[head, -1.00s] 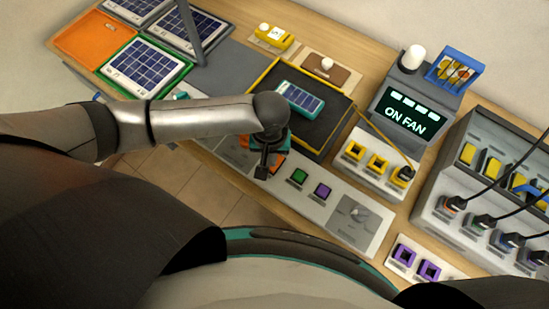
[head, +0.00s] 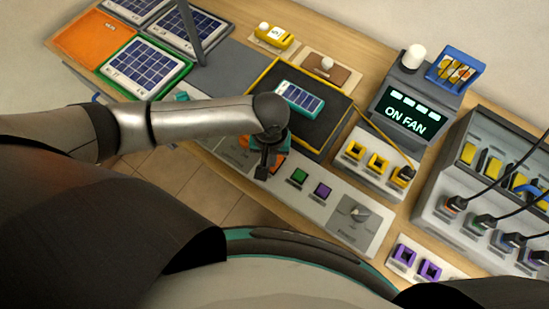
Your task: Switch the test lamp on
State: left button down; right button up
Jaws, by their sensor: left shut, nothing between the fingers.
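My left gripper (head: 262,171) is shut and empty, pointing down over the grey control strip (head: 323,209). Its tips are just beside an orange patch (head: 279,163), which is partly hidden by the gripper; I cannot tell whether they touch. A green button (head: 299,175), a purple button (head: 323,190) and a grey rotary knob (head: 358,212) sit along the strip to the right. The display (head: 405,113) reads "ON FAN", and a white cylinder (head: 413,55) stands on its housing. A small white dome (head: 327,64) sits on a brown board. Which one is the test lamp is unclear. My right gripper is not in view.
A small solar panel (head: 299,97) lies in a yellow-edged black tray (head: 333,124). Yellow sockets (head: 377,162), purple sockets (head: 403,255) and a rack with plugged cables (head: 483,222) stand to the right. Larger panels (head: 147,67) lie at the left.

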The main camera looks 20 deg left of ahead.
pick_arm(q)
jog(key=shift+f+b, duration=0.3)
jog(key=shift+f, duration=0.35)
dwell(0.4)
notch_tip(320, 180, up, 5)
jog(key=p, duration=0.6)
jog(key=shift+r+p, duration=0.1)
jog(key=shift+p, duration=0.2)
jog(key=shift+r+p, duration=0.7)
jog(key=shift+r, duration=0.25)
